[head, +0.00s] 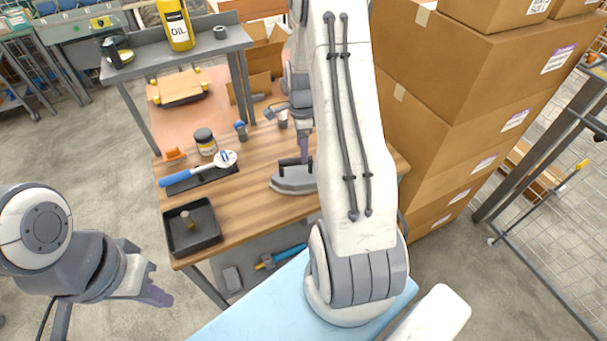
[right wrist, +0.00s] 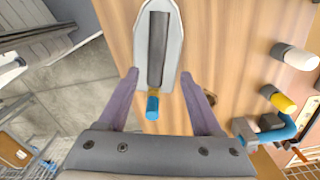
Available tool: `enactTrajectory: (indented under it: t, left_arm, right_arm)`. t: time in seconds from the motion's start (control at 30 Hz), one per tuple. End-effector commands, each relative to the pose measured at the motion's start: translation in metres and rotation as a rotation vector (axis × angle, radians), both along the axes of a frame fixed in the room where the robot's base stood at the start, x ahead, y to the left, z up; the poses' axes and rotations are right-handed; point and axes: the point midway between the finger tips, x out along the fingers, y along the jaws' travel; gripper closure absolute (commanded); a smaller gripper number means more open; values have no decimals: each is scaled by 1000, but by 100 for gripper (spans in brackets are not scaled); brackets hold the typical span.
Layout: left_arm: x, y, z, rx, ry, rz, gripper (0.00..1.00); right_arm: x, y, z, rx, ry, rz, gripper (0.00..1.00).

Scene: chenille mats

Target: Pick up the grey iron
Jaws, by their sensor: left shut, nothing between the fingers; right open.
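The grey iron (head: 288,184) sits on the wooden bench near its right front edge, with its dark handle on top. In the right wrist view the iron (right wrist: 143,50) points away from me, and a blue and yellow piece (right wrist: 152,105) shows at the handle's rear end. My right gripper (head: 304,157) is open and right at the iron in the head view. In the wrist view its fingertips (right wrist: 160,74) lie on either side of the iron's rear part, with nothing gripped; the height gap is unclear. My left gripper (head: 158,297) is shut and empty, left of the bench.
A black tray (head: 208,236), a blue-handled tool on a dark mat (head: 222,175), a jar (head: 205,142) and an orange item (head: 174,155) stand left of the iron. Stacked cardboard boxes (head: 430,110) rise at the right. A shelf (head: 150,62) holds a yellow oil bottle (head: 175,25).

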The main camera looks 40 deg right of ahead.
Motion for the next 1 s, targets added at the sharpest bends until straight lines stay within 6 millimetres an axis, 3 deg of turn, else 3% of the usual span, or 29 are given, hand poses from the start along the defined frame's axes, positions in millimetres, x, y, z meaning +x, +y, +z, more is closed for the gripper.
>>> enactTrajectory:
  t: [0.43, 0.73, 0.77, 0.9, 0.93, 1.0]
  left_arm:
    - [0, 0, 26, 0, 0, -4, 100]
    - [0, 0, 26, 0, 0, -4, 100]
    - [0, 0, 26, 0, 0, -4, 100]
    - [0, 0, 26, 0, 0, -4, 100]
    - [0, 0, 26, 0, 0, -4, 100]
    - [0, 0, 26, 0, 0, -4, 100]
  right_arm:
    - [-8, 1, -48, 1, 2, 2, 34]
    - [-7, 1, -54, 0, -1, 2, 34]
    - [-7, 1, -54, 0, -1, 2, 38]
    - [-7, 1, -54, 0, -1, 2, 91]
    - [-7, 1, -54, 0, -1, 2, 100]
    - [-7, 1, -54, 0, -1, 2, 100]
